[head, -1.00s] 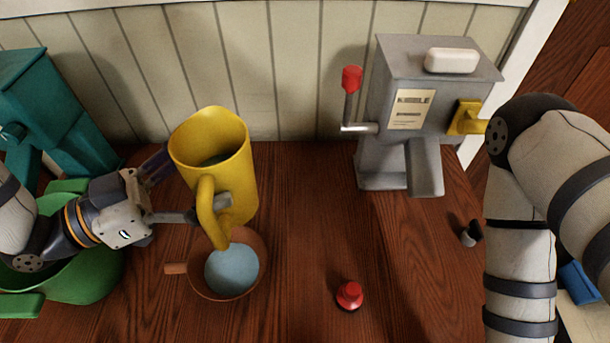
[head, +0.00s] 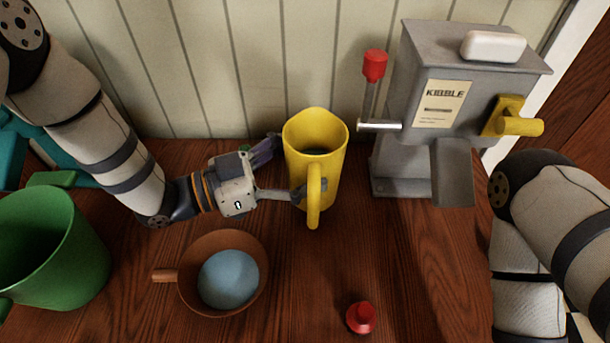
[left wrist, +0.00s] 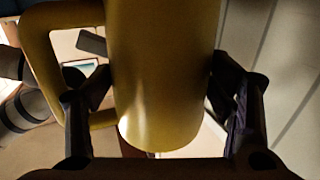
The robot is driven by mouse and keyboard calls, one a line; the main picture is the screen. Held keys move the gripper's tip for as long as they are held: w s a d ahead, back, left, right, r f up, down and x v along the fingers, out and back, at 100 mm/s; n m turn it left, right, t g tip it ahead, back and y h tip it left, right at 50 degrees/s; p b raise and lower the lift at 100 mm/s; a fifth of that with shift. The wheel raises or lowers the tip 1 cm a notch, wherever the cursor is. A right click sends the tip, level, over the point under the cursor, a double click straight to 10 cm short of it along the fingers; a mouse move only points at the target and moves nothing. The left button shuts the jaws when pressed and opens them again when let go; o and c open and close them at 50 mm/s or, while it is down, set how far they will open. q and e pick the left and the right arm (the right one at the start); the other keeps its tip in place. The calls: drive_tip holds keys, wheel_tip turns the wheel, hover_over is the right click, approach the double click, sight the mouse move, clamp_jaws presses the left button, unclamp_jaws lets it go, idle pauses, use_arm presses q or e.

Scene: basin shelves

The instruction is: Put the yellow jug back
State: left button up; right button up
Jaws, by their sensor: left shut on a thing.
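The yellow jug (head: 316,165) is upright at the middle of the counter in the head view, close to the kibble dispenser. Its handle faces the front, and some dark content shows inside. My left gripper (head: 285,170) is shut on the jug from the left, with a finger on either side of its body. In the left wrist view the jug (left wrist: 160,80) fills the space between the fingers. I cannot tell whether its base touches the counter. My right gripper is out of view; only my right arm shows at the right edge.
A green bucket (head: 60,245) stands at left. The grey kibble dispenser (head: 410,150) with a red-knobbed lever stands right of the jug. A red knob-like object (head: 361,317) lies in front.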

sight(289, 180)
use_arm(q)
drive_tip(key=shift+w+d+f, duration=0.15)
drive_tip(key=shift+d+f, duration=0.05)
drive_tip(key=shift+w+d+f+b, duration=0.15)
drive_tip(key=shift+f+b, duration=0.25)
drive_tip(key=shift+f, duration=1.25)
drive_tip(key=shift+f, duration=0.2)
drive_tip(key=o, duration=1.7)
